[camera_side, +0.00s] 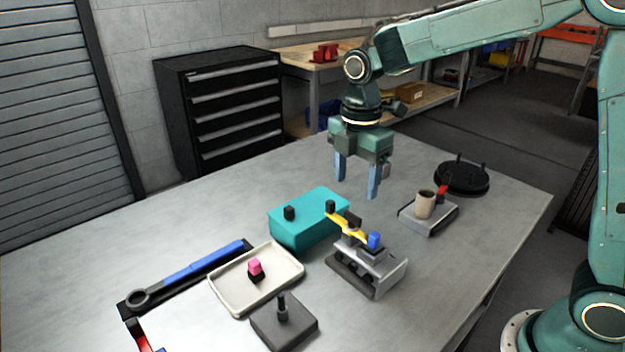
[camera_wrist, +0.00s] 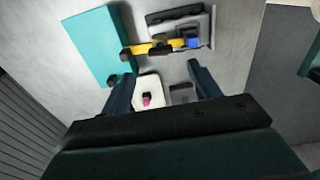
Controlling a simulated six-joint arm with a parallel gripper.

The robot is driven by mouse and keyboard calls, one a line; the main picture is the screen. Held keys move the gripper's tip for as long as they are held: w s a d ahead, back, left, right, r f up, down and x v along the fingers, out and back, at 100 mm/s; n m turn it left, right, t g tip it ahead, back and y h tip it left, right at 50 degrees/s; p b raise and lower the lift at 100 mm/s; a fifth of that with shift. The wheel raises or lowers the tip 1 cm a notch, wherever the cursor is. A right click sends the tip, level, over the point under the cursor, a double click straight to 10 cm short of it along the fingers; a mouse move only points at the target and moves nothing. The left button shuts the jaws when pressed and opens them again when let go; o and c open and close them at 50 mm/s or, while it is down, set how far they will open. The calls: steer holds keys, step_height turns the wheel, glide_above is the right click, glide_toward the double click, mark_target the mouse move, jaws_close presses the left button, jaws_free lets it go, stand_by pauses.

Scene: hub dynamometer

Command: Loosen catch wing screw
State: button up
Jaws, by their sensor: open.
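A grey fixture (camera_side: 380,278) stands on the table with a yellow bar (camera_side: 345,222) across its top. A small blue piece (camera_side: 374,240), which looks like the wing screw, sits upright on the fixture beside the bar. The bar's black-knobbed end reaches over the teal block (camera_side: 300,228). In the wrist view the blue piece (camera_wrist: 193,43) is at the bar's right end. My gripper (camera_side: 357,182) is open and empty, fingers pointing down, above the table behind the fixture and apart from it. Its fingertips also show in the wrist view (camera_wrist: 160,78).
A cream tray (camera_side: 226,292) holds a pink-topped piece (camera_side: 255,268). A dark block with a post (camera_side: 284,322) stands in front. A blue-handled wrench (camera_side: 190,270) lies left. A grey stand with a beige cup (camera_side: 425,204) and a black disc (camera_side: 462,178) are right.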

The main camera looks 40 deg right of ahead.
step_height(320, 180, up, 6)
stand_by(0.4)
steer(key=s+d+m+t, duration=0.2)
steer(key=s+m, duration=0.7)
steer(key=s, duration=0.2)
steer(key=s+d+m+t, duration=0.3)
steer(key=s+m, duration=0.6)
steer(key=s, duration=0.3)
steer(key=shift+r+t, duration=0.3)
